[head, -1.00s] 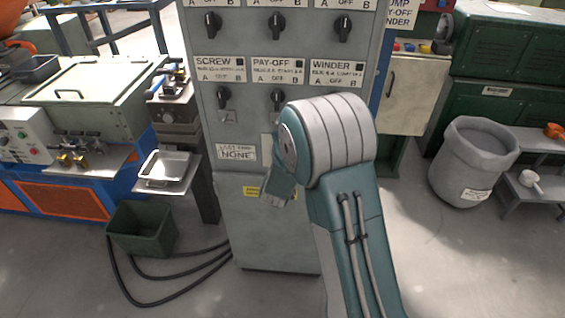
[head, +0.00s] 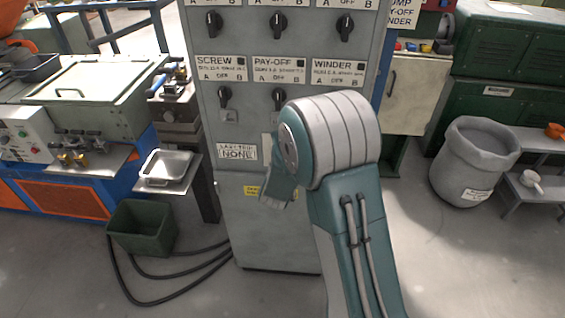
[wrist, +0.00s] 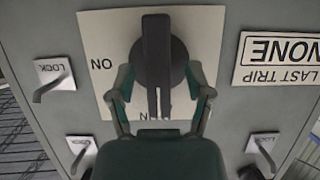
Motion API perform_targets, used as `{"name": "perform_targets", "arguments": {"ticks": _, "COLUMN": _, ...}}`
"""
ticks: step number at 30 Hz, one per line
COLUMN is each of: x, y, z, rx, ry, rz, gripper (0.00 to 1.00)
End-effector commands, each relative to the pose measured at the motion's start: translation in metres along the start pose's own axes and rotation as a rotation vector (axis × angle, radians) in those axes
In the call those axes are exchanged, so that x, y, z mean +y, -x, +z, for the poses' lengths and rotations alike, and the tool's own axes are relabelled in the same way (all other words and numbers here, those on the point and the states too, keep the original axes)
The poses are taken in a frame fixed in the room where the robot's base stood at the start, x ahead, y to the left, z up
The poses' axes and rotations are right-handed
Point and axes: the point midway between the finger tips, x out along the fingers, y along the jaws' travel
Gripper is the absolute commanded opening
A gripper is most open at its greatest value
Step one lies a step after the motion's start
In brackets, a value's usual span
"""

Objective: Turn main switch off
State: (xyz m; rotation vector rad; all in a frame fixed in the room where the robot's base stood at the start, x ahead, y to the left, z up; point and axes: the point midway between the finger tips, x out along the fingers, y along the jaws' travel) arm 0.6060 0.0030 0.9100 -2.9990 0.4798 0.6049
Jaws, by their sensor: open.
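In the wrist view, which is upside down, a large black rotary switch (wrist: 157,50) sits on a cream plate (wrist: 96,45). Lettering reading ON upside down is at the plate's left; more lettering below is partly hidden. My gripper (wrist: 160,92) is open, with one finger on each side of the handle's lower part. I cannot tell whether the fingers touch it.
The grey cabinet (head: 278,230) carries several smaller knobs, including the SCREW knob (head: 224,97), and a LAST TRIP NONE label (head: 237,152). LOCK tabs (wrist: 54,77) stick out near the switch. A green bin (head: 141,228) and cables lie at floor left; a grey barrel (head: 470,165) stands right.

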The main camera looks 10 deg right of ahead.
Motion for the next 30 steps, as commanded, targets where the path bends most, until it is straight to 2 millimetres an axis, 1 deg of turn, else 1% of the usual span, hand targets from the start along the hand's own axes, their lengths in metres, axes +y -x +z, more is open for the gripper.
{"name": "perform_targets", "arguments": {"ticks": 1, "x": -0.001, "y": 0.009, "z": -0.001, "rx": 0.002, "ry": 0.001, "rz": -0.002, "gripper": 0.66}}
{"name": "perform_targets", "arguments": {"ticks": 9, "x": -0.002, "y": 0.066, "z": -0.001, "rx": 0.001, "ry": 0.001, "rz": -0.004, "gripper": 0.66}}
{"name": "perform_targets", "arguments": {"ticks": 12, "x": -0.002, "y": 0.084, "z": 0.0, "rx": 0.0, "ry": 0.001, "rz": -0.003, "gripper": 0.66}}
{"name": "perform_targets", "arguments": {"ticks": 15, "x": -0.002, "y": 0.097, "z": 0.001, "rx": -0.001, "ry": 0.002, "rz": -0.002, "gripper": 0.66}}
{"name": "perform_targets", "arguments": {"ticks": 20, "x": -0.002, "y": 0.105, "z": 0.001, "rx": -0.001, "ry": 0.003, "rz": -0.001, "gripper": 0.66}}
{"name": "perform_targets", "arguments": {"ticks": 30, "x": -0.002, "y": 0.106, "z": 0.001, "rx": -0.002, "ry": 0.002, "rz": 0.0, "gripper": 0.66}}
